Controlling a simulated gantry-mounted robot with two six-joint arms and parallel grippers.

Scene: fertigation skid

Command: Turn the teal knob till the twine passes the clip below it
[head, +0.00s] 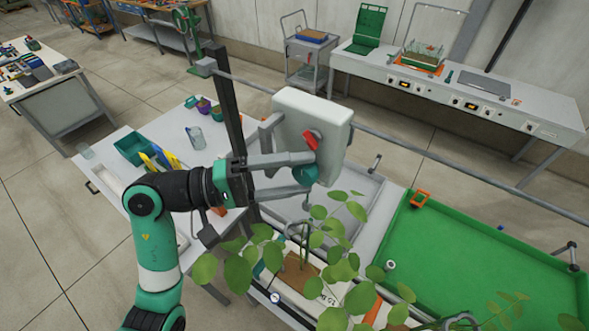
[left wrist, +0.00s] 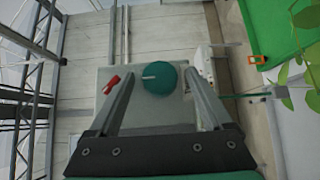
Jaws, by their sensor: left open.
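The round teal knob (head: 306,175) is on the front of a pale grey box (head: 335,118), below a red lever (head: 311,140). In the left wrist view the knob (left wrist: 160,80) has a pale mark on its face. My left gripper (head: 312,172) is open, with one finger on each side of the knob; I see gaps, and contact cannot be told. A thin green line (left wrist: 262,95), possibly the twine, runs beside the box in the left wrist view. I cannot make out the clip. My right gripper is not in view.
Leafy plants (head: 335,235) stand close below the box and gripper. A green tray (head: 490,255) with an orange piece (head: 421,198) on its rim is at the right. A grey rail (head: 420,150) runs behind the box. A white table (head: 110,185) is at the left.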

